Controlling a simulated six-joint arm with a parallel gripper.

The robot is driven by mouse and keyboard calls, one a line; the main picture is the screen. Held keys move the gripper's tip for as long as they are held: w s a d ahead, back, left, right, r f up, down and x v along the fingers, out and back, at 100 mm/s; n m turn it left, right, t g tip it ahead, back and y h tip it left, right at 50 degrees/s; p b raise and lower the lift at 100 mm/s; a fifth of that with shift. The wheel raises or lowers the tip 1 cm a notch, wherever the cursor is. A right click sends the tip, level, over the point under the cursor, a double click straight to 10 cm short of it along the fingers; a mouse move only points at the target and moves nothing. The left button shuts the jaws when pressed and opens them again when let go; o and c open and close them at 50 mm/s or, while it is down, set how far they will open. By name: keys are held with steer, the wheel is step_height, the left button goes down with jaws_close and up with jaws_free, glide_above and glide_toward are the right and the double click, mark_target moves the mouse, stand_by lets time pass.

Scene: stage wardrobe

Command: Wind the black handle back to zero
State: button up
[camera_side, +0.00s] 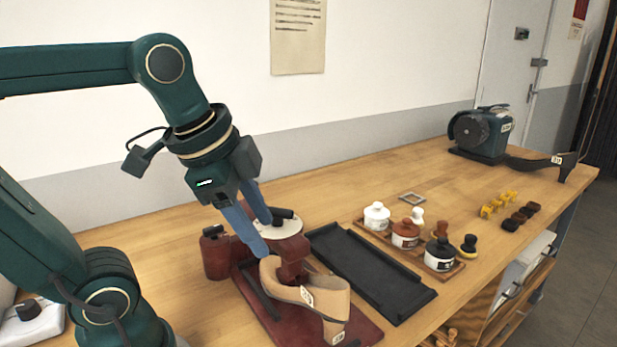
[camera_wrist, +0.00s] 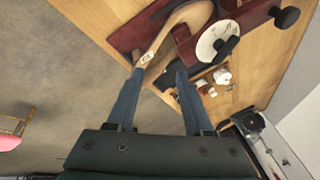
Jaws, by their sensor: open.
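A black handle (camera_side: 283,213) lies across a round white dial (camera_side: 278,231) on a dark red stand (camera_side: 292,250). In the wrist view the handle (camera_wrist: 228,46) and the dial (camera_wrist: 207,45) are at the upper right; marks on the dial are too small to read. A second black knob (camera_side: 213,231) sits on a dark red cylinder beside the dial, and shows in the wrist view (camera_wrist: 287,17). My gripper (camera_side: 262,238) has blue fingers, open and empty, by the dial's left side in the side view. In the wrist view the handle is right of both fingers.
A tan heeled shoe (camera_side: 322,295) with a tag is on the red base (camera_side: 362,335). A black tray (camera_side: 365,272) lies right of it. Several jars stand on a wooden tray (camera_side: 371,231). A dark machine (camera_side: 481,132) is at the far end. The bench's back middle is clear.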

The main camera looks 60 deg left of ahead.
steer(key=w+a+r+m+g, duration=0.2)
steer(key=w+a+r+m, duration=0.15)
steer(key=w+a, duration=0.2)
steer(key=g, duration=0.1)
glide_above(275, 208)
steer(key=s, duration=0.1)
steer(key=f, duration=0.3)
steer(key=shift+d+f+n+y, duration=0.15)
steer(key=shift+d+n+y, duration=0.1)
steer(key=shift+d+y, duration=0.15)
steer(key=shift+w+a+f, duration=0.15)
steer(key=shift+w+f, duration=0.05)
steer(key=shift+f, duration=0.9)
steer(key=shift+w+a+f, duration=0.15)
steer(key=shift+f, duration=0.9)
jaws_close()
